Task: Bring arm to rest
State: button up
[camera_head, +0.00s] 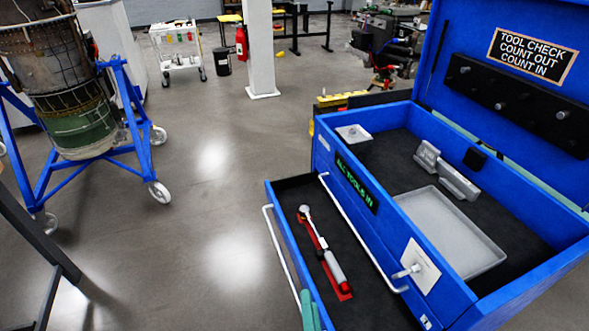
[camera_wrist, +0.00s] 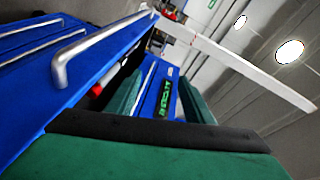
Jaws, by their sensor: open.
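My gripper (camera_wrist: 160,98) is open, with its two green fingers apart in the wrist view and nothing seen between them. In the head view, green fingertips (camera_head: 308,312) show at the bottom edge, beside the front of the open blue drawer (camera_head: 287,240). I cannot tell whether they touch it. The rest of my arm is out of the head view. The drawer's pale handle (camera_head: 268,225) runs along its front, and a handle bar (camera_wrist: 70,60) shows large at the left in the wrist view.
A torque wrench (camera_head: 322,245) lies on red foam in the drawer. The blue tool chest (camera_head: 345,195) has its lid up, with a grey tray (camera_head: 445,230) inside and a lit green "ALL TOOLS IN" sign (camera_head: 357,184). A blue turbine stand (camera_head: 140,125) is left; floor between is clear.

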jog(key=s+a+r+n+t+y, duration=0.1)
jog(key=s+a+r+n+y, duration=0.15)
jog(key=a+n, duration=0.2)
jog(key=s+f+n+g+h, duration=0.1)
jog(key=s+n, duration=0.3)
jog(key=s, duration=0.7)
jog(key=s+f+n+g+h, duration=0.1)
jog(key=s+n, duration=0.4)
jog(key=s, duration=0.6)
jog(key=shift+s+d+f+g+h, duration=0.2)
jog(key=shift+f+g+h, duration=0.25)
jog(key=shift+h, duration=0.5)
jog(key=shift+w, duration=0.1)
